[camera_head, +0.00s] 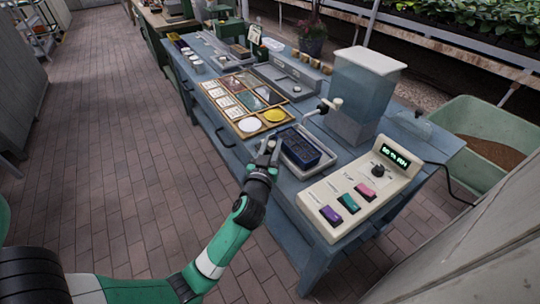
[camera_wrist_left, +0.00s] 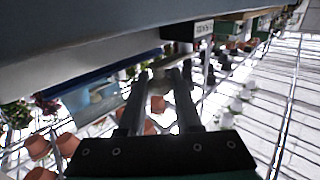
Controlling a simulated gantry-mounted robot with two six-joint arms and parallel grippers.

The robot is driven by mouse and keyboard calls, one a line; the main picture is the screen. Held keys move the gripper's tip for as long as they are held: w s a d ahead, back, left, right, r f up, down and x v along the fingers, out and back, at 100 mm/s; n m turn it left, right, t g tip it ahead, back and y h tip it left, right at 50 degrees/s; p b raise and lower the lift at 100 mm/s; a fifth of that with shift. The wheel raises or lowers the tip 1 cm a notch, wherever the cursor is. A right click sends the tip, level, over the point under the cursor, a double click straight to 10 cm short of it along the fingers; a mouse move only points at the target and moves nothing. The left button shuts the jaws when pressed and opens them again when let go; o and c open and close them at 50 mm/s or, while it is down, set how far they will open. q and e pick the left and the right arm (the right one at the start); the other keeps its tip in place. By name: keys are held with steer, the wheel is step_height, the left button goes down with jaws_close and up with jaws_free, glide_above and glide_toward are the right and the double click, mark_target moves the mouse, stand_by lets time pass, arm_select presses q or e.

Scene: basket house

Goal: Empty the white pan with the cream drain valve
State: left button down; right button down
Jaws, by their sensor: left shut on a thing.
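The white pan (camera_head: 331,154) sits near the front of the blue bench, with a dark blue cell tray (camera_head: 305,147) in it. Water in the pan cannot be made out. My left gripper (camera_head: 268,153) is at the pan's front-left side, by the bench edge. In the left wrist view my left gripper (camera_wrist_left: 160,82) is shut on a small pale piece (camera_wrist_left: 163,64), which appears to be the cream drain valve at the pan's side. My fingers hide most of it in the head view, and its turn position cannot be told. My right gripper is out of view.
A clear water tank (camera_head: 362,90) with a tap (camera_head: 325,107) stands behind the pan. A cream control box (camera_head: 361,190) with coloured switches stands to the right. A wooden divided tray (camera_head: 246,103) lies to the left. The brick floor in front is clear.

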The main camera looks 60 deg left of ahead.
arm_select(q)
steer(key=shift+w+f+g, duration=0.1)
steer(key=shift+f+g, duration=0.1)
steer(key=shift+g, duration=0.1)
steer(key=shift+r, duration=0.15)
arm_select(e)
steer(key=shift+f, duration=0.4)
arm_select(q)
steer(key=c, duration=0.6)
jaws_free()
steer(key=p+v, duration=0.4)
steer(key=v, duration=0.7)
steer(key=shift+d, duration=0.35)
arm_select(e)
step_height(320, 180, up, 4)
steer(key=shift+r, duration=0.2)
